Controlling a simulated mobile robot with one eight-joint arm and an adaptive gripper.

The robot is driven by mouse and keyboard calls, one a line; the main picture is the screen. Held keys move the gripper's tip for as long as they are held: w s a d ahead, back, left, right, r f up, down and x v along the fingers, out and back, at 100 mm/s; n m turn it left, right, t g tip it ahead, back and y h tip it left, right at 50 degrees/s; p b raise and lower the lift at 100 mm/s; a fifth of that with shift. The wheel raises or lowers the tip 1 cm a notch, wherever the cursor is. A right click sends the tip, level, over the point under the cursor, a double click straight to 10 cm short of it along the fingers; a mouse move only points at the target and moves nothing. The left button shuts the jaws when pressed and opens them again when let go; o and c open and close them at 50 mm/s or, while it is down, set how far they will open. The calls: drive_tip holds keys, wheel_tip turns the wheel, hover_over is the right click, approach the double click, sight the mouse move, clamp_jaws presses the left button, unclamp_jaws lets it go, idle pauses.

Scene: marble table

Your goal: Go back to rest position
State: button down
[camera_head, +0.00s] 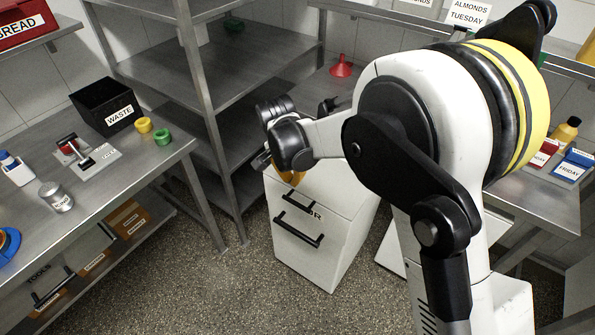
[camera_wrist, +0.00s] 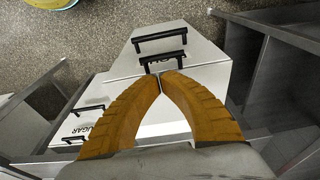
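My gripper (camera_wrist: 160,78) has two orange ribbed fingers, and their tips meet in the wrist view with nothing visible between them. In the head view my gripper (camera_head: 290,178) is mostly hidden behind my own wrist, over the white drawer cabinet (camera_head: 335,250). My arm is bent and reaches left over the cabinet. In the wrist view the white cabinet (camera_wrist: 200,80) lies beyond the fingers. A black handle (camera_wrist: 163,62) appears just past the fingertips; I cannot tell whether they touch it.
A metal shelf rack (camera_head: 215,110) stands close behind and left of the cabinet. A left steel table (camera_head: 115,175) holds a black WASTE bin (camera_head: 105,106) and small items. A right counter (camera_head: 535,200) holds labelled boxes. Speckled floor (camera_head: 220,285) is open in front.

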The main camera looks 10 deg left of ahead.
drive_tip(key=s+d+r+n+t+y, duration=0.1)
drive_tip(key=s+d+r, duration=0.2)
drive_tip(key=d+r, duration=0.6)
drive_tip(key=s+d+r+n+t, duration=0.1)
drive_tip(key=s+d+r, duration=0.1)
drive_tip(key=d+r, duration=0.7)
drive_tip(key=s+d+n+t, duration=0.2)
drive_tip(key=s+d+t, duration=0.1)
drive_tip(key=s+d, duration=1.1)
drive_tip(key=shift+s+d+f+n+b, duration=0.25)
drive_tip(key=shift+d+n+b, duration=0.05)
drive_tip(key=shift+d, duration=0.45)
